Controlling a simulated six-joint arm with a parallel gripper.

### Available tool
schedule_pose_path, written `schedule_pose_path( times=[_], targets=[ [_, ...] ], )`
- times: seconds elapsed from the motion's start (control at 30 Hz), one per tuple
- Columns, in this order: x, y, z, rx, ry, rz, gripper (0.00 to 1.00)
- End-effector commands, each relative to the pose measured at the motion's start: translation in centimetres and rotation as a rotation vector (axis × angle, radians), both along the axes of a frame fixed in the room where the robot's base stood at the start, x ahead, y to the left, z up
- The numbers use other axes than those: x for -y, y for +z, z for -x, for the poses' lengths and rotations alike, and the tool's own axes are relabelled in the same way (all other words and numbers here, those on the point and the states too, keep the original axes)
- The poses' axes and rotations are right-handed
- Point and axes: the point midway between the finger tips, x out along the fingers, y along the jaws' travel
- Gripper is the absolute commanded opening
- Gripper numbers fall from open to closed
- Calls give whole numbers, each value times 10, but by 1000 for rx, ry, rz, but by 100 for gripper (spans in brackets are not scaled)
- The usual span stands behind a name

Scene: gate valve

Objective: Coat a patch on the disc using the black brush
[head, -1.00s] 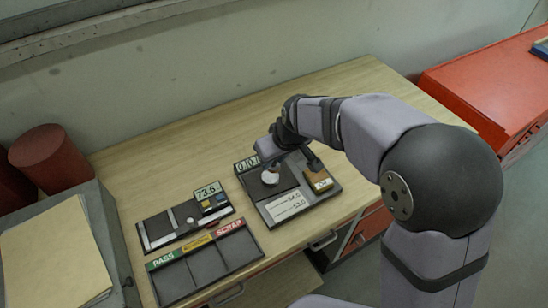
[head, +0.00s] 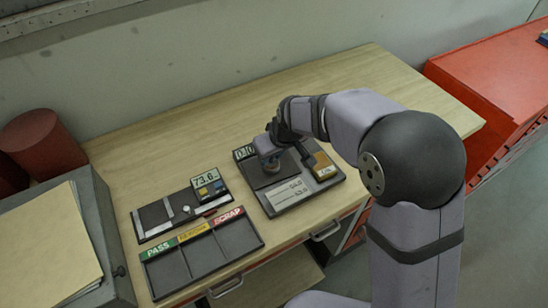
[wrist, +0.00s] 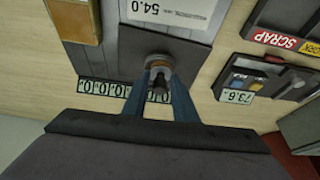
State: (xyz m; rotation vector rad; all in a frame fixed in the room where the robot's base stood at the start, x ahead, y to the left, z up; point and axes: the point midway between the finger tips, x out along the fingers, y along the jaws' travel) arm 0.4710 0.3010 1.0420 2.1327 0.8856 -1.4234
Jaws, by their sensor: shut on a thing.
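My gripper (head: 270,158) points down over the dark square pad of a grey station (head: 262,183). In the wrist view my gripper (wrist: 160,75) has its two blue fingers closed in on a small round disc (wrist: 162,60) with a tan and grey rim. A small dark part shows between the fingers. The disc (head: 271,168) also shows under the fingertips in the head view, at the pad; whether it touches the pad I cannot tell. I cannot make out a black brush or any coated patch.
The station carries an amber block (head: 322,162), a white label plate (head: 288,192) and a number display (wrist: 102,87). To the left lie a gauge board (head: 168,216) showing 73.6 and a PASS and SCRAP tray (head: 205,252). The back of the table (head: 300,95) is clear.

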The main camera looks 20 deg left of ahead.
Motion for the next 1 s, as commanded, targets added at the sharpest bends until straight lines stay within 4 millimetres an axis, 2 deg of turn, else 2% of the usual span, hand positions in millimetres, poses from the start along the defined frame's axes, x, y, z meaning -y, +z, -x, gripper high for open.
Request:
schedule_pose_path(
  times=[0.4,1.0],
  targets=[
    [-24,0,-28,-2,1,2,8],
    [13,-2,16,-3,0,1,8]
  ],
)
